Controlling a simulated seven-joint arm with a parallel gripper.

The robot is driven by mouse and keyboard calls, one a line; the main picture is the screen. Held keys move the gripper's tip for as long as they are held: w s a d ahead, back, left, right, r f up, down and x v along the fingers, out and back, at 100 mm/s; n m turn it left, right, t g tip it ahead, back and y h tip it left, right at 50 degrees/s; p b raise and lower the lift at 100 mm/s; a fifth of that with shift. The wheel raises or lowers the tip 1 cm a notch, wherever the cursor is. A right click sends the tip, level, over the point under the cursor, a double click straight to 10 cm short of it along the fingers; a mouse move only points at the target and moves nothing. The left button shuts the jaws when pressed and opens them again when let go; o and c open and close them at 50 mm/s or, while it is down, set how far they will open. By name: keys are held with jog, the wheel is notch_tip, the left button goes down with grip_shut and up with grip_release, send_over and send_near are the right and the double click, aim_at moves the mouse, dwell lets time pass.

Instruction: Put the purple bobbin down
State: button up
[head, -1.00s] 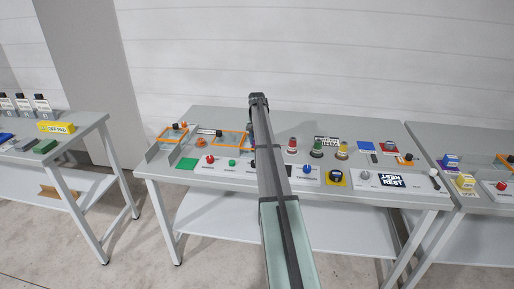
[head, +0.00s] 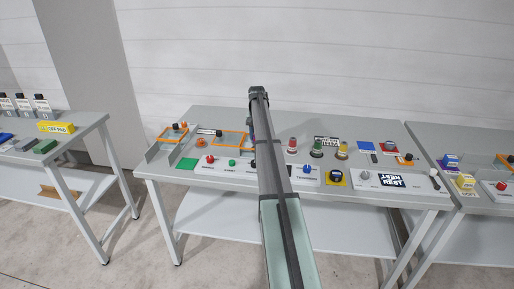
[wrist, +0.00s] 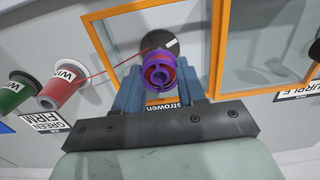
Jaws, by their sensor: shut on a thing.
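The purple bobbin (wrist: 158,72), with red rings on its face, is held between the two blue-grey fingers of my gripper (wrist: 160,86) in the wrist view. It appears above an orange-framed area (wrist: 110,13); the gap below it is hard to judge. A dark round piece with a white mark (wrist: 160,41) shows just beyond the bobbin. A thin red line runs from near it toward a red cone (wrist: 65,92). In the head view my arm hides most of the gripper and the bobbin.
A second orange frame (wrist: 224,45) lies to the right in the wrist view. A green cone (wrist: 18,90) stands at left. In the head view, knobs, cones and labels crowd the grey table (head: 225,115); its back strip is mostly clear.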

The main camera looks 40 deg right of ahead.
jog(key=shift+r, duration=0.15)
dwell(0.3)
jog(key=shift+a, duration=0.1)
jog(key=s+a+r+n, duration=0.2)
jog(key=s+a+r, duration=0.2)
jog(key=a, duration=1)
jog(key=s+a+r+n, duration=0.1)
jog(key=s+a+r, duration=0.25)
jog(key=a, duration=1.15)
jog(key=s+a+r+n, duration=0.25)
jog(key=s+a, duration=0.25)
jog(key=a, duration=0.9)
jog(key=m, duration=0.6)
send_over(187, 163)
notch_tip(187, 163, down, 6)
jog(key=shift+n, duration=0.25)
jog(key=shift+s+f, duration=0.1)
jog(key=shift+f, duration=4.8)
jog(key=o, duration=1.2)
jog(key=shift+f, duration=0.1)
jog(key=shift+c, duration=0.2)
